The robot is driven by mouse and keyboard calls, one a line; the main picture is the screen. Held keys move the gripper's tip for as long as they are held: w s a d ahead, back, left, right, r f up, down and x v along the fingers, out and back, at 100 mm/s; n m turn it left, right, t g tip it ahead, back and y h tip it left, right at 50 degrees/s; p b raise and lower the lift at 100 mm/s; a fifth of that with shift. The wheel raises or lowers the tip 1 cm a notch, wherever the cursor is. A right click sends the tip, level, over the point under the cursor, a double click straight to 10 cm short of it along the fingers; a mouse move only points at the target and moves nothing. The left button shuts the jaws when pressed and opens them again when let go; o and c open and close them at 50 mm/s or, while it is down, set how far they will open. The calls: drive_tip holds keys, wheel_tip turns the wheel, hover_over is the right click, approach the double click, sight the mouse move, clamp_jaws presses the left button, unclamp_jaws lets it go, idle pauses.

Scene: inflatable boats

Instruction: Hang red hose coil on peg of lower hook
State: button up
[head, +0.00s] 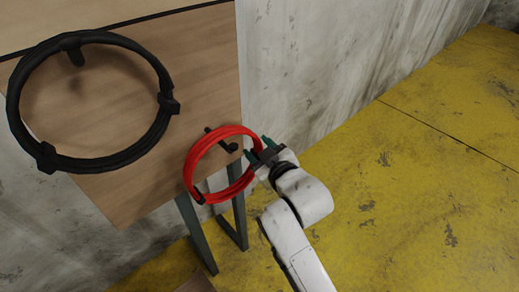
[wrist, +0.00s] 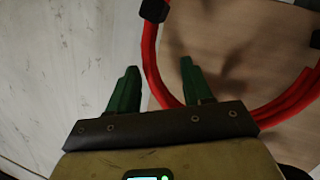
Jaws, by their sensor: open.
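The red hose coil (head: 190,170) is in front of the lower right part of the wooden board in the head view. The dark peg of the lower hook (head: 220,139) runs from the board past the coil's upper rim, and its tip shows inside the ring. The coil appears to be around the peg; contact is hard to tell. My gripper (head: 259,150) is open at the coil's right side. In the wrist view, the red coil (wrist: 150,62) passes between the two green fingers of my gripper (wrist: 160,80), which stand apart on either side of it.
A larger black coil (head: 14,108) hangs from an upper peg (head: 72,50) on the wooden board (head: 110,195). Dark green legs (head: 196,235) stand below the board. A stained concrete wall (head: 320,60) is behind. The yellow floor (head: 410,200) at right is clear.

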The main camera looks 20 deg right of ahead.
drive_tip(key=a+v, duration=0.1)
drive_tip(key=v, duration=1)
drive_tip(key=s+d+f+m+g+h+p, duration=0.1)
drive_tip(key=s+d+f+m+g, duration=0.1)
drive_tip(key=s+d+f+g, duration=0.3)
drive_tip(key=s+d+f+m+g+p, duration=0.1)
drive_tip(key=s+f+g+p, duration=0.15)
drive_tip(key=s+f, duration=0.5)
drive_tip(key=s+d+f+m+g, duration=0.1)
drive_tip(key=s+f+g, duration=0.1)
drive_tip(key=s, duration=0.5)
drive_tip(key=s+d+f+m+g, duration=0.1)
drive_tip(key=s+f+g, duration=0.1)
drive_tip(key=s+g, duration=0.3)
drive_tip(key=shift+s+f+m, duration=0.3)
drive_tip(key=shift+s, duration=0.7)
